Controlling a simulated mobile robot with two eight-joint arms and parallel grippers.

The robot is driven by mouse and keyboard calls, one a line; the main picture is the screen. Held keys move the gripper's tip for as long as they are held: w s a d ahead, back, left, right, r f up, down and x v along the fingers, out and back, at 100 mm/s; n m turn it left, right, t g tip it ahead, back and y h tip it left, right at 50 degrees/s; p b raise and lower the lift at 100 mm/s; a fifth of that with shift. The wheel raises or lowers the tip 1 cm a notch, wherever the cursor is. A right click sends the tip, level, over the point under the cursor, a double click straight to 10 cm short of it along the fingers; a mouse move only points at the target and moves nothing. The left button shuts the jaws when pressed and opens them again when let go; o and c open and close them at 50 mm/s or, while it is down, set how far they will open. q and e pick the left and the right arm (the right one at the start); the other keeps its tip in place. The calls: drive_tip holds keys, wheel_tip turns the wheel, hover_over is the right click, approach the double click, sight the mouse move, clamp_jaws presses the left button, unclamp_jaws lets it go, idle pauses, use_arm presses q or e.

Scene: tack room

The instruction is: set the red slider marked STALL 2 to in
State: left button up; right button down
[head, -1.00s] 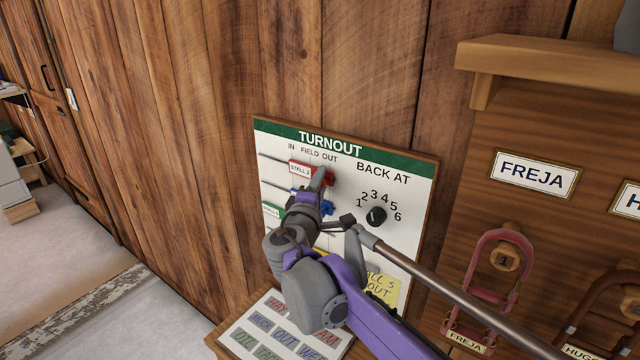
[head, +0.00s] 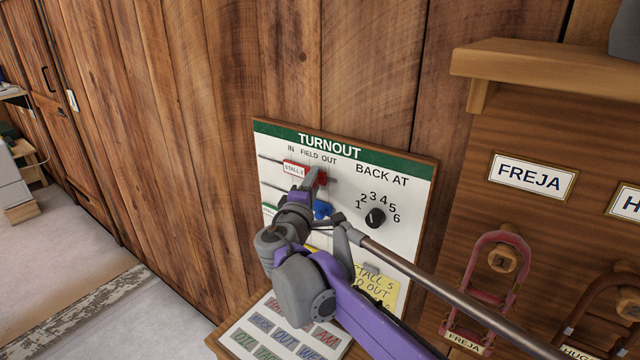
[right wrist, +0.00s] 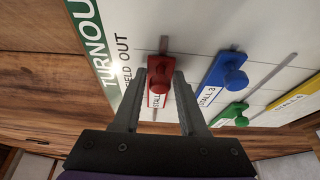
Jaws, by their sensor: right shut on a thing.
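The red slider (head: 294,168) with a white STALL label sits on the top slot of the TURNOUT board (head: 408,195). It stands in the middle part of the slot, under the IN, FIELD, OUT headings, with bare slot showing on both sides. My right gripper (head: 312,182) is at its right end. In the right wrist view the gripper (right wrist: 160,88) has one finger on each side of the red slider (right wrist: 160,80) and is shut on it. The fingers and knob hide part of the label. My left gripper is not in view.
A blue slider (right wrist: 226,82) marked STALL 3, a green slider (right wrist: 232,114) and a yellow slider (right wrist: 297,106) lie close by on the board. A black dial (head: 376,218) and a yellow note (head: 376,286) are to the right. A label panel (head: 282,332) is below.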

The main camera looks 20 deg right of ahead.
drive_tip(key=w+a, duration=0.1)
drive_tip(key=w, duration=0.1)
drive_tip(key=w+a+p, duration=0.1)
drive_tip(key=w+a, duration=0.1)
drive_tip(key=w, duration=0.1)
drive_tip(key=w+a+p, duration=0.1)
drive_tip(key=w+a, duration=0.1)
drive_tip(key=w, duration=0.1)
drive_tip(key=shift+w+r, duration=0.1)
drive_tip(key=shift+w, duration=0.1)
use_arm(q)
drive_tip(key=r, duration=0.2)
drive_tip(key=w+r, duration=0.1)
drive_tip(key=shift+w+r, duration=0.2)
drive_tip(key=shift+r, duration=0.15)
use_arm(e)
drive_tip(key=c, duration=0.7)
unclamp_jaws()
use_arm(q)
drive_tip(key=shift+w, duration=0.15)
use_arm(e)
drive_tip(key=shift+w, duration=0.1)
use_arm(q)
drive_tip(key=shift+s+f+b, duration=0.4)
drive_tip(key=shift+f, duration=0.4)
use_arm(e)
approach(283, 165)
drive_tip(key=v, duration=0.3)
drive_tip(key=shift+a, duration=0.2)
